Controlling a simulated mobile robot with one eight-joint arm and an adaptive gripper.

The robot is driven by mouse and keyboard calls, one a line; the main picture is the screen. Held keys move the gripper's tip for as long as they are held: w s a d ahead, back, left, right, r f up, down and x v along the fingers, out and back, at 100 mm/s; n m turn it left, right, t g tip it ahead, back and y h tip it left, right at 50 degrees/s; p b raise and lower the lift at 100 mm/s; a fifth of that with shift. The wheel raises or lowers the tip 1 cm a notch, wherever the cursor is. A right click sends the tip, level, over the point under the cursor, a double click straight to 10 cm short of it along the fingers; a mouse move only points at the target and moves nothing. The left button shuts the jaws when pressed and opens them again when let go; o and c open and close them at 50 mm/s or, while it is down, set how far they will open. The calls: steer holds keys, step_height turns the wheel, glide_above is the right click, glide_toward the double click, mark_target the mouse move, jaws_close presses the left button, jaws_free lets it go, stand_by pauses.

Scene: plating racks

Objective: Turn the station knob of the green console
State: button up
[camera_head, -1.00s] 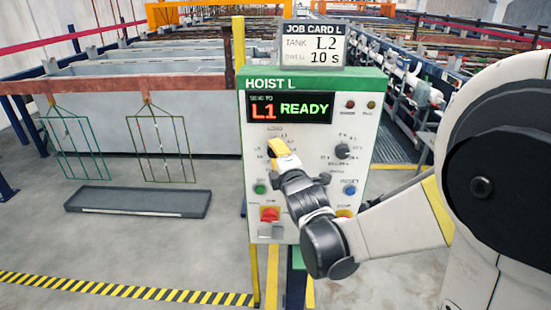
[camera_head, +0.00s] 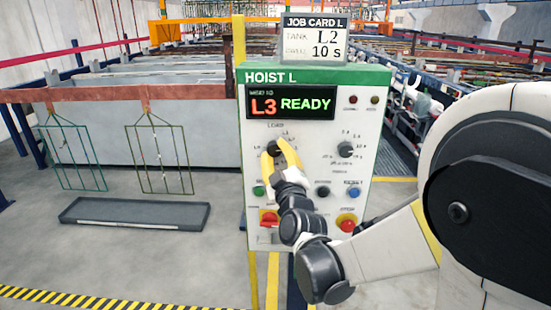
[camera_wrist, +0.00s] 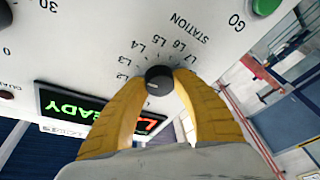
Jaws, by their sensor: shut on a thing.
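The green-topped console (camera_head: 262,77), labelled HOIST L, stands upright in the middle of the head view. Its display (camera_head: 290,104) reads L3 in red and READY in green. The job card (camera_head: 314,40) on top reads tank L2 and 10 s. The black station knob (camera_wrist: 159,80) is round, with several L labels around it in the wrist view; it also shows in the head view (camera_head: 273,147). My gripper (camera_head: 277,150) has its yellow fingers shut on this knob, one on each side.
A second knob (camera_head: 345,149) sits to the right on the panel. Below are a green button (camera_head: 258,191), a blue button (camera_head: 354,192) and red controls on yellow (camera_head: 347,226). Hanging racks and a grey tray (camera_head: 135,213) are at the left.

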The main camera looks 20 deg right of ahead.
steer(key=m+h+b, duration=0.1)
steer(key=m, duration=0.3)
steer(key=m+h+b, duration=0.1)
steer(key=m, duration=0.3)
steer(key=shift+a+f+t+h, duration=0.1)
steer(key=shift+f+t+h, duration=0.1)
steer(key=shift+t+h, duration=0.15)
steer(key=m+h, duration=0.2)
steer(key=m, duration=0.2)
steer(key=shift+m+b, duration=0.35)
steer(key=shift+m, duration=0.05)
steer(key=shift+m+g+h, duration=0.25)
steer(key=shift+m+h, duration=0.25)
steer(key=shift+m, duration=0.75)
steer(key=shift+m+g+h, duration=0.2)
steer(key=shift+m+h, duration=0.25)
steer(key=shift+m, duration=0.8)
steer(key=shift+a, duration=0.1)
steer(key=o, duration=1.2)
